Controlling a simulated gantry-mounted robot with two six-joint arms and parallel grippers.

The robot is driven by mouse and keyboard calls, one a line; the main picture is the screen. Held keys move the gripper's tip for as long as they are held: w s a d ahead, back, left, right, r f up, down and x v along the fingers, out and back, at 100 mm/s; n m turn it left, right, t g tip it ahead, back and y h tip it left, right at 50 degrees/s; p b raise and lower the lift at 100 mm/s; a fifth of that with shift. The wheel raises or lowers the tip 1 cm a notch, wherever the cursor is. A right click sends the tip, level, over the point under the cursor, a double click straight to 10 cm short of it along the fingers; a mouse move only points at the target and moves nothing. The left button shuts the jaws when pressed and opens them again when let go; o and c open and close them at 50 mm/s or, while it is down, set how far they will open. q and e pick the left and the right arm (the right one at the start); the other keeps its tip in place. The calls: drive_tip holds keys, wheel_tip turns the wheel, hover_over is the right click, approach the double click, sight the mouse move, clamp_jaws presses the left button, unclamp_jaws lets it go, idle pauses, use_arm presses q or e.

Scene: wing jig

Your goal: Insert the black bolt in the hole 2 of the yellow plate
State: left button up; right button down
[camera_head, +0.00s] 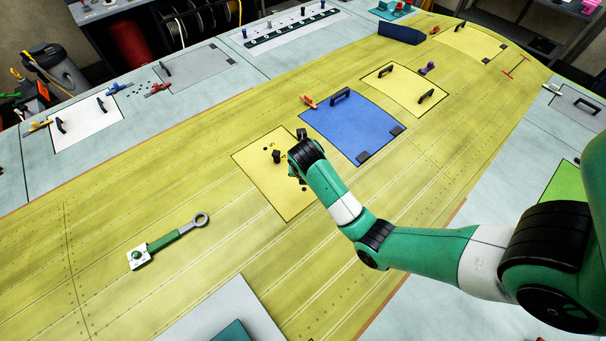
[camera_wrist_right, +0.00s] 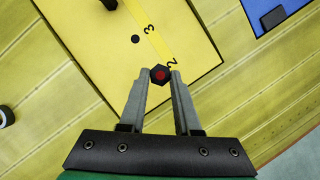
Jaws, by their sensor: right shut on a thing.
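The yellow plate (camera_head: 285,198) lies on the yellow wing panel, left of the blue plate. It also fills the upper middle of the right wrist view (camera_wrist_right: 90,45), with printed numbers 3 and 2. My right gripper (camera_wrist_right: 161,80) is shut on the black bolt (camera_wrist_right: 159,69), whose hexagonal head has a red centre. The bolt is over the plate's edge area beside the number 2. It covers any hole there, and I cannot tell whether its shank is in one. An open dark hole (camera_wrist_right: 135,39) shows near the 3. My left gripper is not in view.
A black handle (camera_head: 277,157) stands on the yellow plate. The blue plate (camera_head: 350,130) with a black handle lies to its right. A green and grey wrench-like tool (camera_head: 170,240) lies at the lower left. The panel between tool and plate is clear.

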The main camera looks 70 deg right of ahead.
drive_tip(key=shift+f+b, duration=1.85)
drive_tip(key=shift+f, duration=0.5)
drive_tip(key=shift+f+b, duration=1.15)
drive_tip(key=shift+f, duration=0.1)
drive_tip(key=c, duration=0.5)
unclamp_jaws()
drive_tip(key=shift+c, duration=0.2)
